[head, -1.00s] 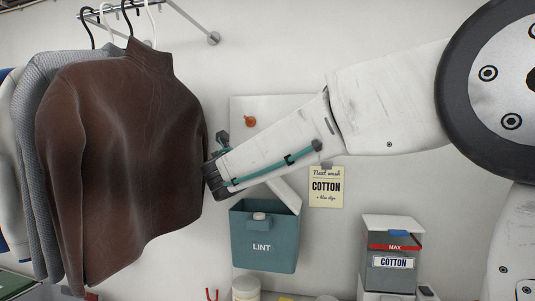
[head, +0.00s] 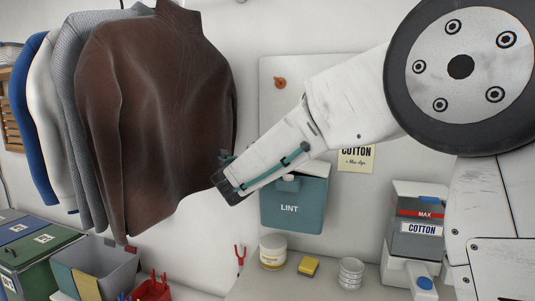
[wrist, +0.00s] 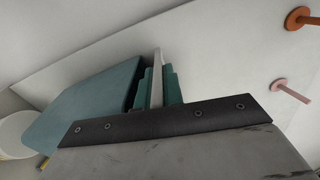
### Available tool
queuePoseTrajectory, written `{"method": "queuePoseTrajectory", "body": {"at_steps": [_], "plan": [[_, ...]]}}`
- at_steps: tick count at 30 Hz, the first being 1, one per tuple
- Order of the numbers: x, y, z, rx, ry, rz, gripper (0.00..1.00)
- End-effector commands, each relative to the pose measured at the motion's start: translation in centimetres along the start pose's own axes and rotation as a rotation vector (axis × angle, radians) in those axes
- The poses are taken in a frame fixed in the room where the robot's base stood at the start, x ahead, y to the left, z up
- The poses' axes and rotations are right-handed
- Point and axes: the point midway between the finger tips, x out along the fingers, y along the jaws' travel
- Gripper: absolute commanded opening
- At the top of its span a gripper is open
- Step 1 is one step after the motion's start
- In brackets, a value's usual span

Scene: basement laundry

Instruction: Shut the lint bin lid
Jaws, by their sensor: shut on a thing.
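The teal lint bin (head: 291,209) hangs on the wall panel, its front labelled LINT. In the wrist view its teal side (wrist: 88,112) fills the left, with a dark gap near its top. My gripper (wrist: 158,86) has teal fingers closed on a thin pale plate, which looks like the bin's lid (wrist: 157,62). The plate stands edge-on to the wrist camera between the fingers. In the head view my forearm covers the bin's upper left and most of the lid, so the lid's angle cannot be told there. The fingers are mostly hidden behind my wrist.
A brown sweater (head: 155,115) hangs close left of my wrist. A cotton box (head: 418,232) stands right of the bin. A jar (head: 273,252), yellow sponge (head: 309,266) and stacked cups (head: 350,272) stand below. Orange (wrist: 298,18) and pink (wrist: 280,85) pegs stick out of the panel.

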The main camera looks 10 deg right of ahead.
Motion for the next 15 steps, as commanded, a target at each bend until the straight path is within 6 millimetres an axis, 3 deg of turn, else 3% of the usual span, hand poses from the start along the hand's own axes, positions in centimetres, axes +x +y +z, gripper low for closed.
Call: {"method": "queuePoseTrajectory", "body": {"at_steps": [14, 15], "plan": [[-0.04, 0.32, 0.02, -0.016, -0.001, 0.001, 0.0], [-0.04, 0.32, 0.02, -0.015, -0.001, 0.001, 0.14]]}}
